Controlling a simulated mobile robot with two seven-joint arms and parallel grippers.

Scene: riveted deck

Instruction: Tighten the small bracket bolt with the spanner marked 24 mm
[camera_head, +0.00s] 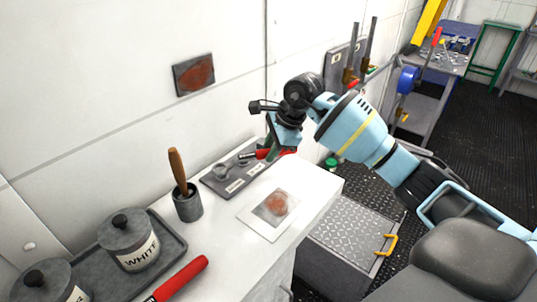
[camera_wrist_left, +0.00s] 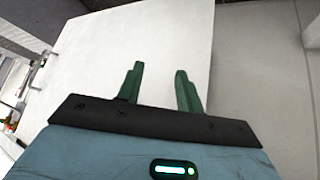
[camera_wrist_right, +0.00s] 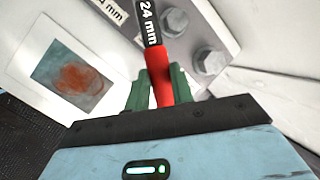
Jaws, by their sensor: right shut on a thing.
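My right gripper (camera_head: 270,140) is above the far end of the white counter. It is shut on the red handle of a spanner (camera_wrist_right: 160,85), whose black shank reads 24 mm. The spanner's head is outside the right wrist view. Two grey hex bolts, an upper one (camera_wrist_right: 175,22) and a lower one (camera_wrist_right: 208,62), show beside the shank on a grey plate; I cannot tell which is smaller. In the head view the labelled plate (camera_head: 213,182) lies on the counter, partly behind the gripper. My left gripper (camera_wrist_left: 158,75) is open and empty, seen only in its wrist view.
A card with a red-brown patch (camera_head: 252,220) lies near the plate. A grey pot (camera_head: 188,206) holds a wooden-handled tool. A jar marked WHITE (camera_head: 128,243) stands on a tray (camera_head: 177,246). Another red handle (camera_head: 182,279) lies in front. A treadplate box (camera_head: 345,235) adjoins the counter.

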